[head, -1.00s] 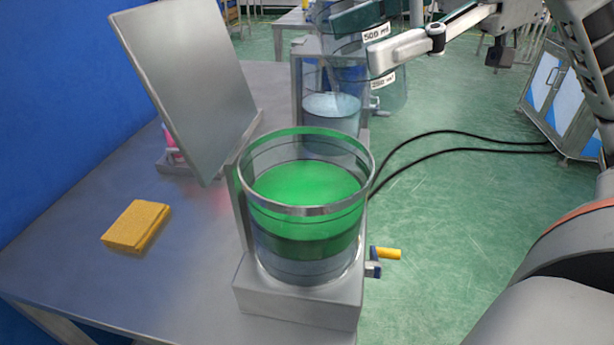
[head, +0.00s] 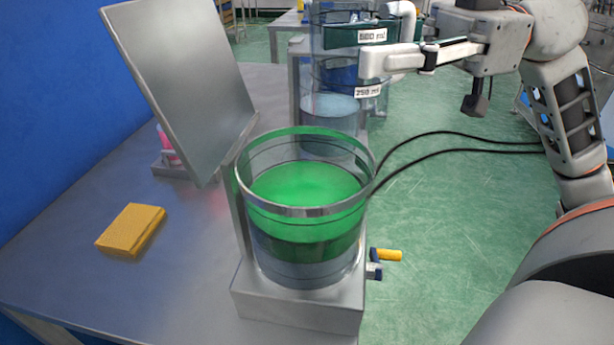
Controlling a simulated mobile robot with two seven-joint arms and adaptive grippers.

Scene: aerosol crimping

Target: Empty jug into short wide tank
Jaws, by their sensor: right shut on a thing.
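The short wide tank (head: 305,210) is a clear cylinder with a metal rim on a grey stand in the foreground. It holds bright green liquid. The jug (head: 340,78) is see-through, with labels reading 500 ml and 250 ml and dark green showing near its top. My right gripper (head: 386,42) is shut on the jug from the right. The jug looks close to upright, in the picture above and behind the short wide tank. It overlaps a taller clear tank (head: 328,128) with pale blue liquid, so its base and contents are hard to separate. My left gripper is not in view.
A grey panel (head: 180,85) stands tilted on the metal table (head: 185,260), with a pink item (head: 167,142) behind it. A yellow sponge-like block (head: 131,229) lies at left. A yellow-handled tap (head: 388,255) sticks out beside the short tank. Cables cross the green floor.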

